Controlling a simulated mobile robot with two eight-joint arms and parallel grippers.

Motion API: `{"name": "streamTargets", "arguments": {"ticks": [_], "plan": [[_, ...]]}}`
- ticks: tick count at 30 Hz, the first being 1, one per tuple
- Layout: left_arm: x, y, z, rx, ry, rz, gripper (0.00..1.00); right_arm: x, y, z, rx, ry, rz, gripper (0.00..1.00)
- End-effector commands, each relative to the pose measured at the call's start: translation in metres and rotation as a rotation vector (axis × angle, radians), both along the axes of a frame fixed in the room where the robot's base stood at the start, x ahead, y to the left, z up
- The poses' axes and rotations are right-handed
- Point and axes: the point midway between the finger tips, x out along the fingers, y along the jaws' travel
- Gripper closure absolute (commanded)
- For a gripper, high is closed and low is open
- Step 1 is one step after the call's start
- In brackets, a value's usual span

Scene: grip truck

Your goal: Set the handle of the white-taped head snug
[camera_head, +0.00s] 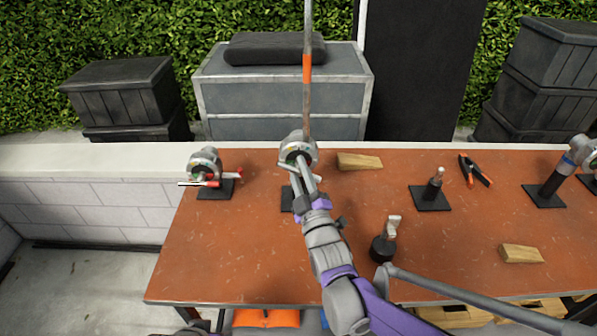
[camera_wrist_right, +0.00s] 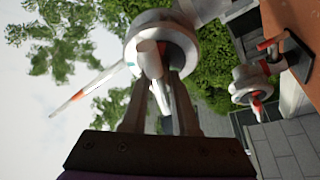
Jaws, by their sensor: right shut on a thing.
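A round grey metal head (camera_head: 294,143) stands on a black base plate (camera_head: 287,199) at the left middle of the table. A rod with an orange band (camera_head: 307,98) rises from it. I cannot make out white tape on it for certain. My right gripper (camera_head: 306,176) reaches up to its front face, jaws shut on the handle, which is mostly hidden in the head view. In the right wrist view the head (camera_wrist_right: 135,42) fills the upper middle, and the pale handle (camera_wrist_right: 151,62) sits between my right fingers (camera_wrist_right: 156,90). My left gripper is not in view.
A red-taped head (camera_head: 204,160) stands to the left, a blue-taped one (camera_head: 580,152) far right. The left front of the table is clear.

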Motion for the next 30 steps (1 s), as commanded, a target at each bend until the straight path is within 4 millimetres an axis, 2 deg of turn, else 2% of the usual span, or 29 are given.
{"name": "streamTargets", "arguments": {"ticks": [15,30], "plan": [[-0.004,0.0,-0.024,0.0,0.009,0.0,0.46,0.0,0.0,-0.002,0.48,-0.001,0.0,1.0],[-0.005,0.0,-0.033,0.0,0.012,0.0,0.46,0.0,0.001,-0.001,0.955,0.001,0.0,1.0]]}}
